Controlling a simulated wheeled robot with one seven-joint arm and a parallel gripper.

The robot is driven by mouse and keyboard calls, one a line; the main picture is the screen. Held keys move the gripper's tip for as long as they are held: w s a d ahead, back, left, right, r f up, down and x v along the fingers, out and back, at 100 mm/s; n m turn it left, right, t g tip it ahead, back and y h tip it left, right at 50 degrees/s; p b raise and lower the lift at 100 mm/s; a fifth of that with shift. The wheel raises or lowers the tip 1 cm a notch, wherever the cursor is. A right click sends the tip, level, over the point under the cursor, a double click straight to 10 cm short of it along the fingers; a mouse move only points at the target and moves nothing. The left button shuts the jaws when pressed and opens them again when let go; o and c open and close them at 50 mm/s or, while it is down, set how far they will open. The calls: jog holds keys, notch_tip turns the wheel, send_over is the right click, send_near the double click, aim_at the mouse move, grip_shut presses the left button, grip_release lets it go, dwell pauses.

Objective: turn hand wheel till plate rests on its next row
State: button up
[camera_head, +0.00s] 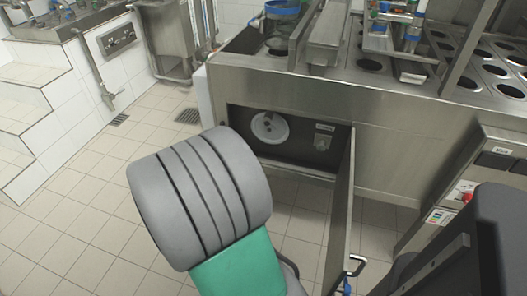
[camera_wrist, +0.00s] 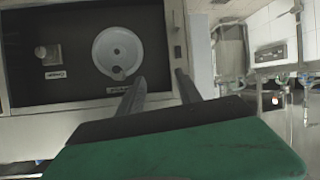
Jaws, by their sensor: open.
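The hand wheel (camera_head: 269,128) is a pale disc with a small knob, inside the dark open recess in the machine's front. In the wrist view the hand wheel (camera_wrist: 118,52) faces me, with its small knob low on the disc. My gripper (camera_wrist: 158,78) is open and empty, its two dark fingers pointing at the machine front, low and to the right of the wheel. I cannot tell how near the fingertips are to it. In the head view my arm hides the gripper. The plate (camera_head: 436,45) seems to be the steel top with rows of round holes; which row it rests on is unclear.
The recess's door (camera_head: 340,222) hangs open to the right of the wheel. A small labelled fitting (camera_head: 322,141) sits right of the wheel in the recess. A control box with a red button (camera_head: 463,192) stands further right. Tiled floor (camera_head: 75,215) is clear on the left.

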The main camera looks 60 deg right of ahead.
aim_at(267, 124)
jog(key=s+d+f+g+h+b, duration=0.1)
jog(key=s+d+f+h+b, duration=0.4)
jog(key=s+d, duration=0.35)
jog(key=shift+m, duration=0.4)
jog(key=d, duration=0.2)
jog(key=w+d, duration=0.1)
jog(key=d, duration=0.5)
jog(key=shift+w+r+p, duration=0.15)
jog(key=shift+w+p, duration=0.05)
jog(key=shift+p, duration=0.15)
jog(key=shift+a, duration=0.1)
grip_shut()
